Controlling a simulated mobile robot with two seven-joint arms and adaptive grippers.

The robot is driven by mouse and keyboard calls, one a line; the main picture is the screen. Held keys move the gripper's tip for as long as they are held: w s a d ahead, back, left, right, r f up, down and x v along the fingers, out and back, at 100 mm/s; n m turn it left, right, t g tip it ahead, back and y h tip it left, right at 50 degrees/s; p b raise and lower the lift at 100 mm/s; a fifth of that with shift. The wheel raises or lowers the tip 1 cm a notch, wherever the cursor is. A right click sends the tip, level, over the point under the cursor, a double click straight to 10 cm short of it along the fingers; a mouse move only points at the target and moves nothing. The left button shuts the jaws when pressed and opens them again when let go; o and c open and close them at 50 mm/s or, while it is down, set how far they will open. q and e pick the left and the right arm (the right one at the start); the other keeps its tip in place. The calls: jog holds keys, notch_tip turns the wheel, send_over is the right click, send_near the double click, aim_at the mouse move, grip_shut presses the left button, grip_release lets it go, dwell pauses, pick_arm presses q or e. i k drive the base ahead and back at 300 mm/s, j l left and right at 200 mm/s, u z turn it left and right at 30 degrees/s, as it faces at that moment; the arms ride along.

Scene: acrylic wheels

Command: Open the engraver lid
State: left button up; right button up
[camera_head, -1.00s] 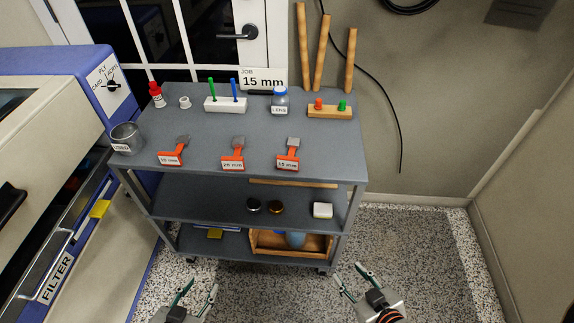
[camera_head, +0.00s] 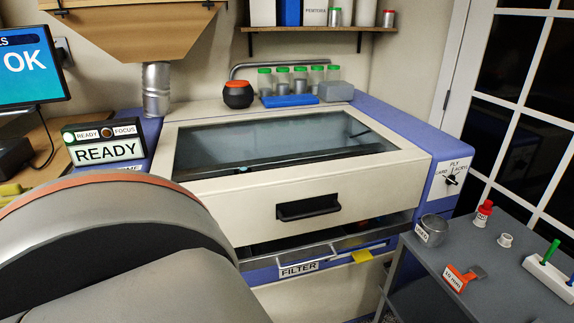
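The engraver has a cream lid (camera_head: 350,192) with a dark glass window (camera_head: 265,146) and a black handle (camera_head: 308,208) on its front face. The lid is down. A dark gap shows under its front edge, above the filter drawer. A large grey rounded shape with an orange band, likely part of my own arm, fills the lower left and hides the engraver's left front. Neither gripper's fingers show in this view.
The filter drawer (camera_head: 300,269) with a yellow tab (camera_head: 362,256) is below the lid. A grey cart (camera_head: 440,265) stands close at the right, with a metal cup (camera_head: 433,230) near its edge. Jars (camera_head: 298,78) and a black pot (camera_head: 238,94) stand behind the lid. A ready sign (camera_head: 106,151) is at the left.

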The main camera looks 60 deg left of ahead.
aim_at(267, 206)
jog(key=u, duration=1.45)
